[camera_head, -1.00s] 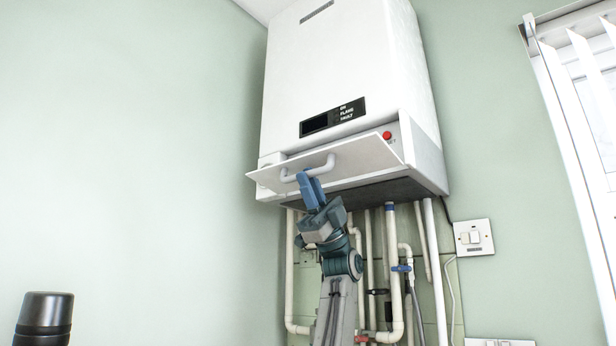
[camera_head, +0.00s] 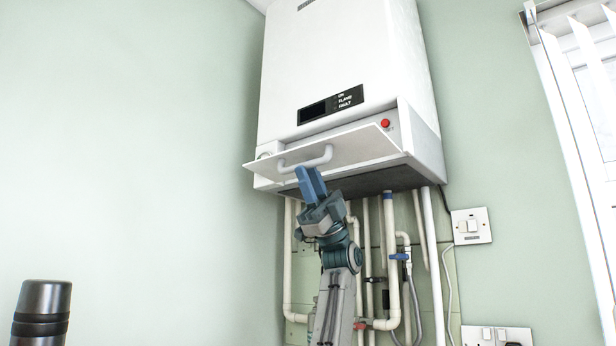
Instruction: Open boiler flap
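The white boiler (camera_head: 330,60) hangs high on the wall. Its flap (camera_head: 350,147) at the lower front is tilted outward from its top edge, with a gap behind it. A red button (camera_head: 385,124) shows in the opened recess. A white bar handle (camera_head: 308,163) is on the flap's outer face.
A switch plate (camera_head: 471,226) and a socket (camera_head: 497,336) are on the wall at right. A window with blinds (camera_head: 575,120) is at the far right. The wall at left is clear.

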